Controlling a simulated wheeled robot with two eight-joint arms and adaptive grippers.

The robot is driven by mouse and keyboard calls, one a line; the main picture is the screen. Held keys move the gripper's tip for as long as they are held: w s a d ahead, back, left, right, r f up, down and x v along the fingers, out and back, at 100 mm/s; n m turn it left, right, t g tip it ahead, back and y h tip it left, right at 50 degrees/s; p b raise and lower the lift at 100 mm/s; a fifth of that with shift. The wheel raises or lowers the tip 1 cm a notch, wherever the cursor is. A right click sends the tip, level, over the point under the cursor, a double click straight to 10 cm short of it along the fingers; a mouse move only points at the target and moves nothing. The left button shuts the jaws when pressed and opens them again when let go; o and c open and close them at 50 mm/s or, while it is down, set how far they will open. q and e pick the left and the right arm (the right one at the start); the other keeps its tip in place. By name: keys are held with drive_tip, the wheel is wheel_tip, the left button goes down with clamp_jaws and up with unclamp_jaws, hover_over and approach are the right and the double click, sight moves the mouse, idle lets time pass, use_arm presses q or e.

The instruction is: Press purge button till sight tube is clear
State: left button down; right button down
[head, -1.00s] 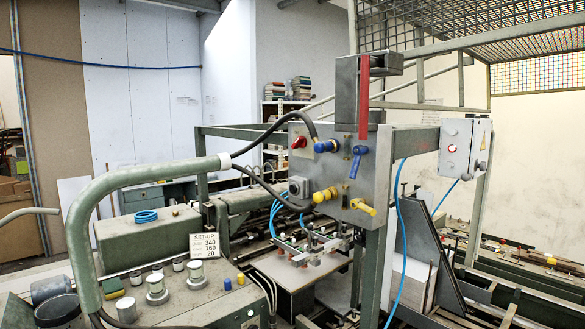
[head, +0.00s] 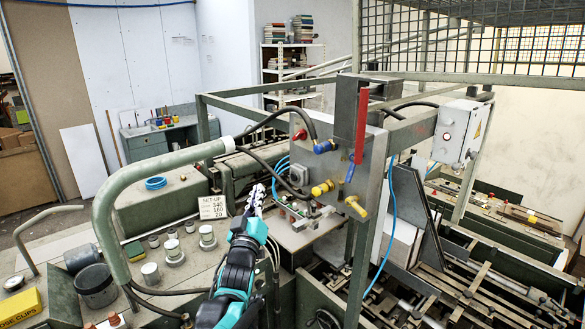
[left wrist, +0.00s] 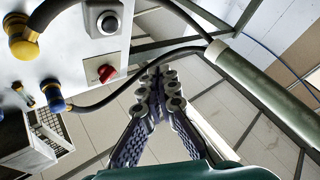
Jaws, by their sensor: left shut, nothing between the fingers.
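The grey control panel (head: 340,165) carries a small box with a round black button (head: 298,177). The button also shows in the left wrist view (left wrist: 108,22). I cannot read a label that names it the purge button. A small clear-and-yellow fitting (left wrist: 25,95) may be the sight tube; its contents are too small to tell. My left gripper (head: 255,192) is shut and empty, pointing up to the left of the button, apart from it. Its fingers show in the left wrist view (left wrist: 158,85), away from the panel. My right gripper is not in view.
Around the button sit a red knob (head: 300,134), a blue fitting (head: 323,146), yellow fittings (head: 322,188) and black hoses.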

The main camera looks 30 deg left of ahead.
sight(293, 177)
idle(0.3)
use_arm(q)
drive_tip(key=w+d+b, duration=0.1)
drive_tip(key=w+d, duration=0.2)
drive_tip(key=w, duration=0.5)
drive_tip(key=shift+d, duration=0.2)
drive_tip(key=shift+w+d, duration=0.1)
drive_tip(key=shift+w, duration=0.1)
idle(1.2)
drive_tip(key=shift+w+d, duration=0.1)
drive_tip(key=shift+w, duration=0.2)
drive_tip(key=shift+w+d+b, duration=0.15)
drive_tip(key=shift+w+b, duration=0.15)
drive_tip(key=shift+w, duration=0.1)
idle(0.8)
drive_tip(key=shift+s, duration=0.15)
drive_tip(key=shift+s+a, duration=0.35)
drive_tip(key=shift+s, duration=0.35)
